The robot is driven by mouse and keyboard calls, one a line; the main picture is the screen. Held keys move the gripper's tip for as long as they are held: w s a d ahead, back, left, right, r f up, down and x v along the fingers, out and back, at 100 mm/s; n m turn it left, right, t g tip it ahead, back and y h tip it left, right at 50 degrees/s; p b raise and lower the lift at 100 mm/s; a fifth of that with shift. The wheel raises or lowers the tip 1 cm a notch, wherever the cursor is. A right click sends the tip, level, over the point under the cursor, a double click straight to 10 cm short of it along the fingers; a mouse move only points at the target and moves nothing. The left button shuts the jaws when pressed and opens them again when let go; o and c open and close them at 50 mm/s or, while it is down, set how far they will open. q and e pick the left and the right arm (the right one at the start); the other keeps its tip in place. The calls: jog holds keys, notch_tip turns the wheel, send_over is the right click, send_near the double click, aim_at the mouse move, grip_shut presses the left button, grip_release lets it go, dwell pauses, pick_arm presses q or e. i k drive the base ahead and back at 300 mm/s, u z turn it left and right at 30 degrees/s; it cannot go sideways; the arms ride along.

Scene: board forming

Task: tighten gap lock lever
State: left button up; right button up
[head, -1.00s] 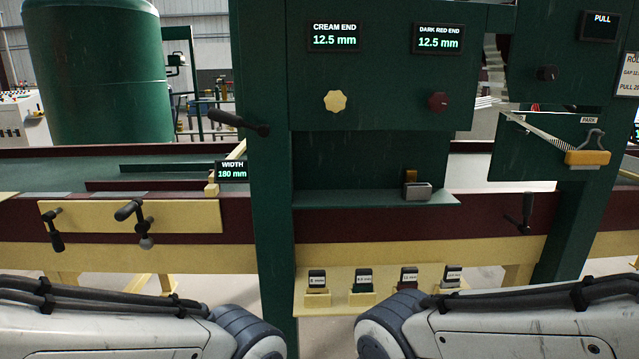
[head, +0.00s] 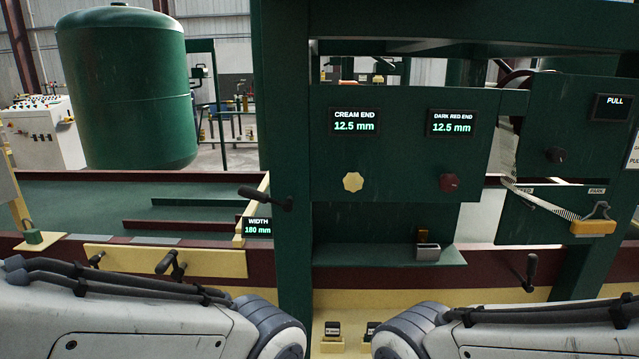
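A black lever (head: 265,198) sticks out to the left from the green upright post, roughly level; it looks like the gap lock lever, but no label on it can be read. The cream end display (head: 354,122) and the dark red end display (head: 452,123) both read 12.5 mm on the green panel. Below them are a cream knob (head: 353,182) and a dark red knob (head: 449,182). Only links of my two arms show at the bottom left and bottom right, below the lever. Neither gripper is in view.
A width display (head: 258,226) reads 180 mm just below the lever. Black crank handles (head: 171,264) sit on the cream plate at left, and another crank (head: 529,272) is at right. A yellow-handled brush (head: 593,226) hangs at right. Space left of the lever is open.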

aim_at(246, 192)
jog(key=u, duration=2.7)
jog(key=i, duration=0.6)
jog(key=z, duration=2.65)
